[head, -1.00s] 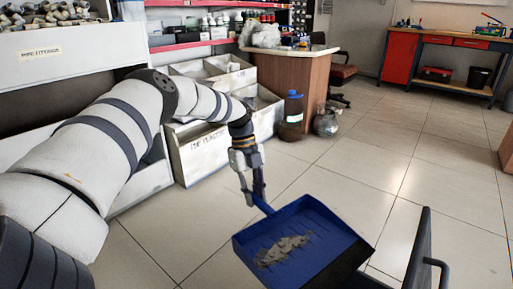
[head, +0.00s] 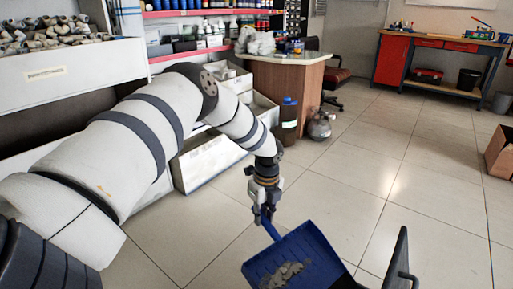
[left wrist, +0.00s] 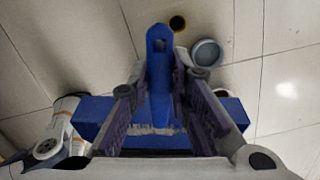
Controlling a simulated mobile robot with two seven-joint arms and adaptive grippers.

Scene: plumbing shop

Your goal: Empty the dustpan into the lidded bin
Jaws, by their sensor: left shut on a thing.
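My left gripper (head: 264,212) is shut on the handle of the blue dustpan (head: 318,245). In the left wrist view the blue handle (left wrist: 160,85) runs between the two fingers. Grey debris (head: 287,274) lies in the pan, which hangs above the floor at the bottom of the head view, its lower part cut off. A dark upright panel (head: 396,262) with a bar handle stands just right of the pan. It may be the bin's raised lid, but the bin's body is not clearly visible. My right gripper is not in view.
A blue-topped canister (head: 289,118) and a grey cylinder (head: 319,124) stand beside the wooden counter (head: 297,90). Shelving with pipe fittings lines the left. A brown box (head: 499,152) is at the right edge. The tiled floor between is clear.

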